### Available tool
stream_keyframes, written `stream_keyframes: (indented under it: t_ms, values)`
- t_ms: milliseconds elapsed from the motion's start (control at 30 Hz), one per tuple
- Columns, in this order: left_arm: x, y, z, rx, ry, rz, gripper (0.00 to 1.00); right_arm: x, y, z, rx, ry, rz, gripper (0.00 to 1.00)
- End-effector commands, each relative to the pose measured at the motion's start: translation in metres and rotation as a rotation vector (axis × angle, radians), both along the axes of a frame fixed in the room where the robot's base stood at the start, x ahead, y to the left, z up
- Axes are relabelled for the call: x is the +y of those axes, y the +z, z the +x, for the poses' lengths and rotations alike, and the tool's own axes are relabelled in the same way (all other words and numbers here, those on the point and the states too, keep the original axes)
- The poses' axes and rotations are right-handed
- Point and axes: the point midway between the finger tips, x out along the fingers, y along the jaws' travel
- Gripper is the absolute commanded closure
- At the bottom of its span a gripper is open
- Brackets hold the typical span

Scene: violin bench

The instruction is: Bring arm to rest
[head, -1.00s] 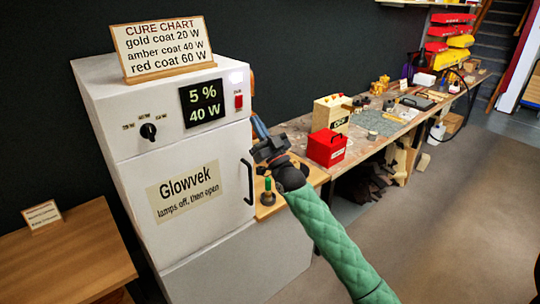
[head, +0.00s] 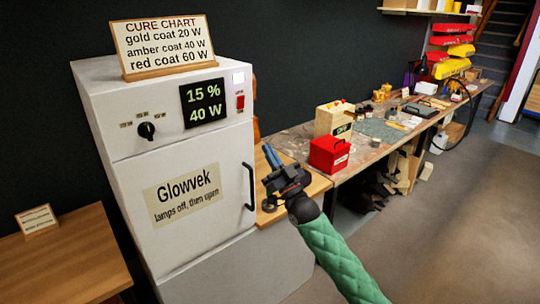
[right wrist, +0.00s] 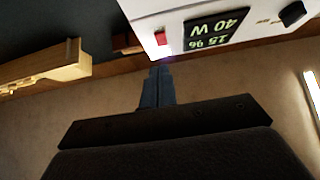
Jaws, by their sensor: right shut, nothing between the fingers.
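My right arm, in a green quilted sleeve, comes in from the bottom right of the head view. Its gripper (head: 270,158) is shut and empty, in front of the wooden bench top and right of the cabinet's door handle (head: 249,186). In the right wrist view the shut blue-grey fingers (right wrist: 158,82) point towards the cabinet with nothing between them. The white Glowvek cabinet (head: 225,205) is closed. Its display (head: 204,103) reads 15 % and 40 W. The red switch (head: 240,102) is beside a lit white lamp (head: 238,78). My left gripper is not in view.
A cure chart (head: 164,45) stands on the cabinet. A red box (head: 328,154) and a cream box (head: 334,119) stand on the long workbench (head: 290,141). A small wooden table (head: 75,255) with a sign is at left. The floor (head: 450,235) at right is clear.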

Motion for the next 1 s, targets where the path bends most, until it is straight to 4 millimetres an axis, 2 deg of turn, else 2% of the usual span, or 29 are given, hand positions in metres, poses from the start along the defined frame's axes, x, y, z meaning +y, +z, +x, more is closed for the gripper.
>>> stream_keyframes:
  t_ms: [267, 367, 467, 633, 833, 967, 1000]
  values:
    - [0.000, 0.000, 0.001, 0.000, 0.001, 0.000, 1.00, 0.001, -0.002, 0.001, 0.010, -0.001, -0.009, 1.00]
    - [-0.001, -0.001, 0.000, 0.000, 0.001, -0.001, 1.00, 0.005, -0.011, 0.008, 0.060, -0.005, -0.047, 1.00]
    - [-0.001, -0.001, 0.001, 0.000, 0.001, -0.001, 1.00, 0.011, -0.030, 0.018, 0.145, -0.022, -0.131, 1.00]
    - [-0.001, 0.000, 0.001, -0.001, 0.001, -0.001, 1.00, 0.012, -0.079, 0.041, 0.337, -0.086, -0.323, 1.00]
    - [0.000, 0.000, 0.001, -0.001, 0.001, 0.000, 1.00, -0.015, -0.132, 0.064, 0.562, -0.198, -0.506, 1.00]
    - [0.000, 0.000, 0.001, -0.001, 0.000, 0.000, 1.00, -0.040, -0.194, 0.062, 0.752, -0.266, -0.602, 1.00]
    - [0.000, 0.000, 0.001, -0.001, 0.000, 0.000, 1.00, -0.048, -0.216, 0.057, 0.812, -0.282, -0.627, 1.00]
